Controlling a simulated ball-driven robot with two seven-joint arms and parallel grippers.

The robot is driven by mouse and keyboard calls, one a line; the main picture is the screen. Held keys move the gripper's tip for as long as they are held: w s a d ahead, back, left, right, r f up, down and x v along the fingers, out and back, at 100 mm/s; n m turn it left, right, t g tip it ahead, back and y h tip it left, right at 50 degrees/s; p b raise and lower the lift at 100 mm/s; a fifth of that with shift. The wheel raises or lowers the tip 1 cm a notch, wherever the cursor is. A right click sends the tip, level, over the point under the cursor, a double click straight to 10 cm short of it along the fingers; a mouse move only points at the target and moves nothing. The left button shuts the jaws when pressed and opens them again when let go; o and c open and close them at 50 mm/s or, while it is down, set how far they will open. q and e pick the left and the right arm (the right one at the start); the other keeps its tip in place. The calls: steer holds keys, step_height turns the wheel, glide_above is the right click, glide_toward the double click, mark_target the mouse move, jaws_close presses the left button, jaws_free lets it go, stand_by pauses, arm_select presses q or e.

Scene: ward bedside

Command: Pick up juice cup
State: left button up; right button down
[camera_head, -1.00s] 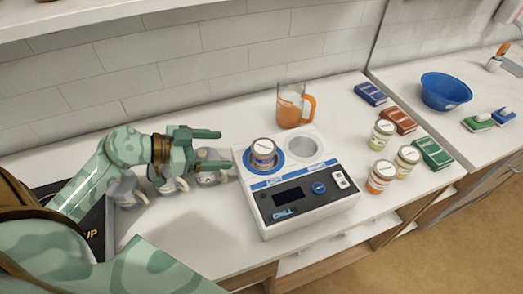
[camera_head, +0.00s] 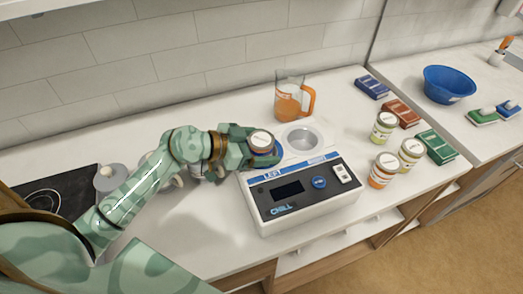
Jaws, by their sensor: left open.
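A small cup (camera_head: 261,140) with a pale lid stands in the left well of a white chiller box (camera_head: 312,205), at the centre of the head view. My left gripper (camera_head: 264,150) reaches in from the left with its fingers open, one on the far side of the cup and one on the near side. The fingers hide much of the cup's side, and I cannot tell whether they touch it. The right well (camera_head: 302,137) is empty. My right gripper is not in view.
A clear jug (camera_head: 289,100) of orange liquid stands behind the chiller. Several lidded jars (camera_head: 384,127) and boxes (camera_head: 402,114) stand to the right. Mugs are partly hidden behind my left arm. A blue bowl (camera_head: 446,88) sits on the right counter.

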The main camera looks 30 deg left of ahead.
arm_select(q)
steer(key=c, duration=1.2)
steer(key=shift+r, duration=0.15)
